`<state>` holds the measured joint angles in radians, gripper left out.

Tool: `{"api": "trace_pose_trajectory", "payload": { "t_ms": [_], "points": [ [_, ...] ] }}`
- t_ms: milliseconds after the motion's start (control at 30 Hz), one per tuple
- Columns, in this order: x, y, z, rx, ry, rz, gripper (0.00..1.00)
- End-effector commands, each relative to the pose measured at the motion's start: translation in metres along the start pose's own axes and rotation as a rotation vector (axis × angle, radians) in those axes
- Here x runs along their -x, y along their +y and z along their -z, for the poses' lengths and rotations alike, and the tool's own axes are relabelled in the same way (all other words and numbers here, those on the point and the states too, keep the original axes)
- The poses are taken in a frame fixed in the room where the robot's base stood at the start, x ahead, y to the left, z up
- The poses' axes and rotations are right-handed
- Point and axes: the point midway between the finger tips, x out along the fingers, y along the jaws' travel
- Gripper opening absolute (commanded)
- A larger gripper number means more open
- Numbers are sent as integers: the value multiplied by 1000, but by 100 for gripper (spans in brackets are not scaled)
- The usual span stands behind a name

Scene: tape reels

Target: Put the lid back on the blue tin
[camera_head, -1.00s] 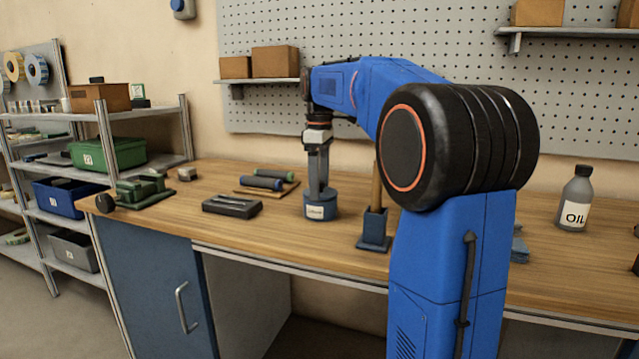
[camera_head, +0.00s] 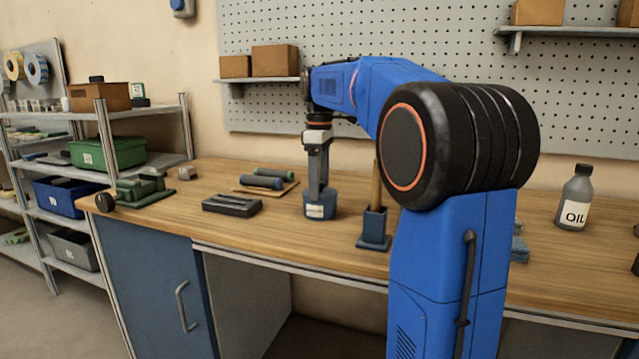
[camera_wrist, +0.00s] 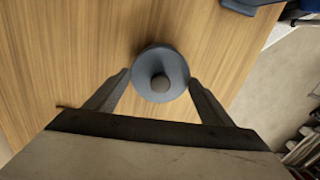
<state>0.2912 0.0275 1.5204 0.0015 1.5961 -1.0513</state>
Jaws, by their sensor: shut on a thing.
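The blue tin (camera_head: 320,211), with a pale label, stands upright on the workbench in the head view. My gripper (camera_head: 319,190) points straight down at its top. In the wrist view the round blue-grey lid (camera_wrist: 160,62), with a dark knob in its middle, lies between the two fingertips of my gripper (camera_wrist: 160,78). The fingers are shut on the lid at its sides. The lid is at the tin's top; I cannot tell whether it sits fully down. The tin's body is hidden under the lid in the wrist view.
A dark tray (camera_head: 232,205) lies left of the tin, and a blue stand (camera_head: 374,228) with an upright wooden handle is close on its right. Rollers on a board (camera_head: 266,183) lie behind. An oil bottle (camera_head: 576,197) stands far right.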

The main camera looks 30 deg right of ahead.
Motion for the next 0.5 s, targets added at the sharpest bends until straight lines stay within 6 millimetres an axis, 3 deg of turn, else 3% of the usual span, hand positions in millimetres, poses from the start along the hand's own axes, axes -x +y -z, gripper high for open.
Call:
{"api": "trace_pose_trajectory", "payload": {
  "t_ms": [367,400,500],
  "points": [
    [0,0,0,0,0,0,54],
    [0,0,0,0,0,0,78],
    [0,0,0,0,0,0,97]
  ]
}}
